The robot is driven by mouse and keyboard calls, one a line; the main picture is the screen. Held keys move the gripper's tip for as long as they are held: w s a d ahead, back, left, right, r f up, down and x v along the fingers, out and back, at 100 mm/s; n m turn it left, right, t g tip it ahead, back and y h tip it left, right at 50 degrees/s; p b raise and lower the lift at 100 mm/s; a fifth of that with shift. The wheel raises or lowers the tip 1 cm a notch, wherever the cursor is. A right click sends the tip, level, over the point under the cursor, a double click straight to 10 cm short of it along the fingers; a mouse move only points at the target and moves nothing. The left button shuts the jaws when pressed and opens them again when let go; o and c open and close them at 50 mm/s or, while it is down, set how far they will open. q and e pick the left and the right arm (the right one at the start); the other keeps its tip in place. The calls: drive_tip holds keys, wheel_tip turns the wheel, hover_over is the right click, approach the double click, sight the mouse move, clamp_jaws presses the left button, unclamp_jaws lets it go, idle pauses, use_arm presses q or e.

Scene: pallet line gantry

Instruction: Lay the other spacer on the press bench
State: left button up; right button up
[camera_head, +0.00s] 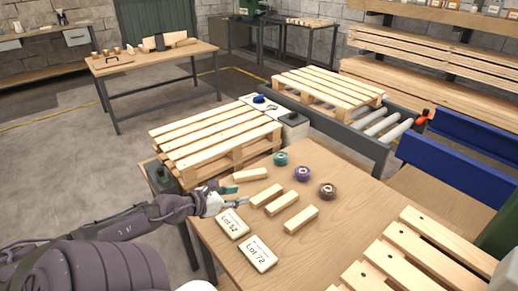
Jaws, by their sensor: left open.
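Several pale wooden blocks, which look like spacers, lie on the near wooden table (330,165): one at the back left (250,174), two side by side in the middle (266,195) (282,206), and one at the front right (301,220). My left gripper (240,195) is open and empty over the table's left edge, just left of the middle blocks and in front of the back-left one. I cannot tell its exact height. My right gripper is out of view. A far dark-legged bench (285,21) bears small wooden pieces beside a green machine (250,6); I cannot tell whether it is the press bench.
Lot 52 (232,224) and Lot 72 (257,254) cards lie on the near table. Teal (281,158), purple (303,173) and brown (328,191) rolls stand behind the blocks. Pallets (215,137) (330,92) stand beyond; another pallet (420,260) is at right.

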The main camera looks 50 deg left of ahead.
use_arm(q)
drive_tip(key=shift+s+d, duration=0.15)
drive_tip(key=shift+d, duration=0.1)
drive_tip(key=p, duration=0.1)
approach(269, 192)
drive_tip(key=x, duration=0.4)
drive_tip(key=shift+r, duration=0.25)
drive_tip(key=shift+f+b+x, duration=0.15)
drive_tip(key=shift+b+x, duration=0.2)
drive_tip(key=shift+x, duration=1.2)
drive_tip(key=shift+f+b+x, duration=0.15)
drive_tip(key=shift+b+x, duration=0.15)
drive_tip(key=shift+x, duration=1.25)
drive_tip(key=shift+s, duration=0.2)
clamp_jaws()
drive_tip(key=shift+r, duration=0.15)
